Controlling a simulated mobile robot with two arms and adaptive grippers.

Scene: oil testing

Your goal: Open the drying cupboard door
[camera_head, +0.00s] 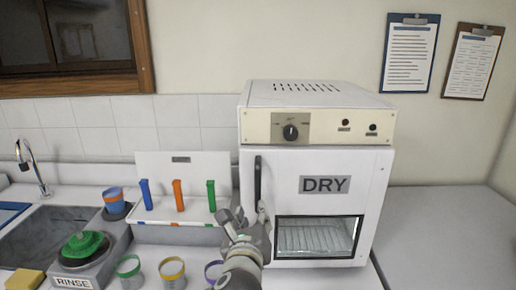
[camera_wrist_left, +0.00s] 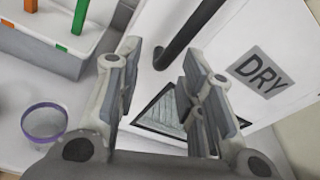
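The white drying cupboard (camera_head: 265,103) stands on the counter. Its front door (camera_head: 295,165) carries a DRY label (camera_head: 325,184) and a small window, and looks shut. A black vertical handle (camera_head: 257,175) is at the door's left side. My left gripper (camera_head: 246,215) is in front of the door, near the handle's lower end. In the left wrist view the gripper (camera_wrist_left: 155,90) is open with nothing between its fingertips. The handle (camera_wrist_left: 188,32) shows just beyond the fingers there; I cannot tell whether they touch. The handle's lower part is partly hidden in the head view. My right gripper is not in view.
A white rack (camera_head: 150,215) with blue, orange and green sticks stands left of the cupboard. Several cups, one with a purple rim (camera_wrist_left: 45,121), stand in front of it. A sink (camera_head: 45,238) is at far left. The counter right of the cupboard (camera_head: 430,235) is clear.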

